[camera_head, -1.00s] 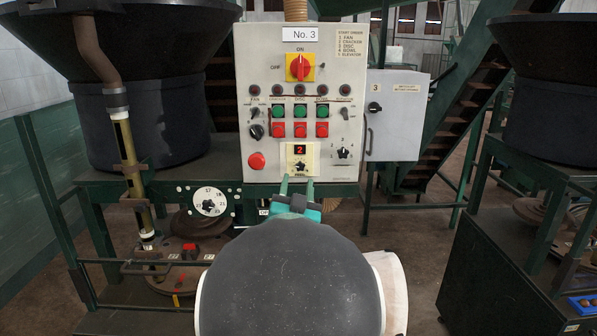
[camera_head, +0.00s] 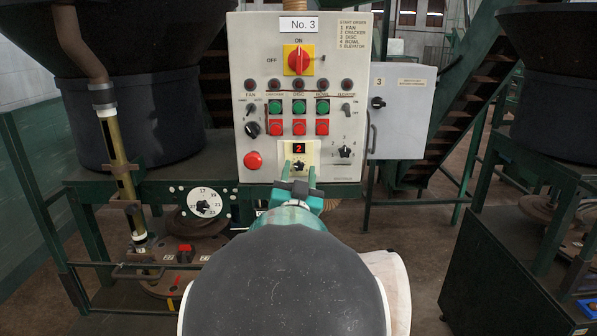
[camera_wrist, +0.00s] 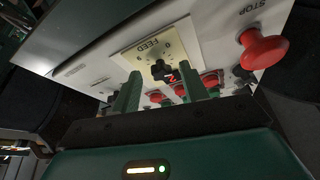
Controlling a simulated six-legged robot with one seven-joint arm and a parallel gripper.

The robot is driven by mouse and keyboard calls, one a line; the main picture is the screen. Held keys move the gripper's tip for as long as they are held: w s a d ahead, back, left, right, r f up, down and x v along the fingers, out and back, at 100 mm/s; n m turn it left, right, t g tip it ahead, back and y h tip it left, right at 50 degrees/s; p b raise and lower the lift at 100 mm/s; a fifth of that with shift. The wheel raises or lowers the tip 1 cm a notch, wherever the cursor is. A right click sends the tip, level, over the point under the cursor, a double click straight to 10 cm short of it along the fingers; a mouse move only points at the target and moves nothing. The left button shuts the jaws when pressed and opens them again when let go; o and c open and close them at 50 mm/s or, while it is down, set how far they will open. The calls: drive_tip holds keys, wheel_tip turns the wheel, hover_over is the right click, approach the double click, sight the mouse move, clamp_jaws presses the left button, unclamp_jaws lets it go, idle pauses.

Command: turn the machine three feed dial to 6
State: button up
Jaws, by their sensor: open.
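The feed dial (camera_head: 299,165) is a small black star-shaped knob on a cream plate (camera_head: 285,149), low on the grey panel (camera_head: 262,70) marked "No. 3". A red display (camera_head: 299,148) above the knob reads 2. In the wrist view the word FEED is legible on the plate and the knob (camera_wrist: 160,69) shows between my fingers. Which mark the knob points to is too small to tell. My gripper (camera_head: 299,175) is open, its two green fingers just below and in front of the knob. It also shows in the wrist view (camera_wrist: 159,76). Contact with the knob cannot be made out.
A red stop button (camera_head: 253,160) sticks out left of the plate. Another black knob (camera_head: 345,152) sits to its right. Green and red push buttons (camera_head: 299,127) are above. A white numbered dial (camera_head: 204,203) and a grey box (camera_head: 403,110) flank the panel.

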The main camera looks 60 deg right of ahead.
drive_tip(key=shift+w, duration=0.2)
drive_tip(key=shift+s+r, duration=0.1)
drive_tip(key=shift+s, duration=0.05)
drive_tip(key=shift+c, duration=1.3)
clamp_jaws()
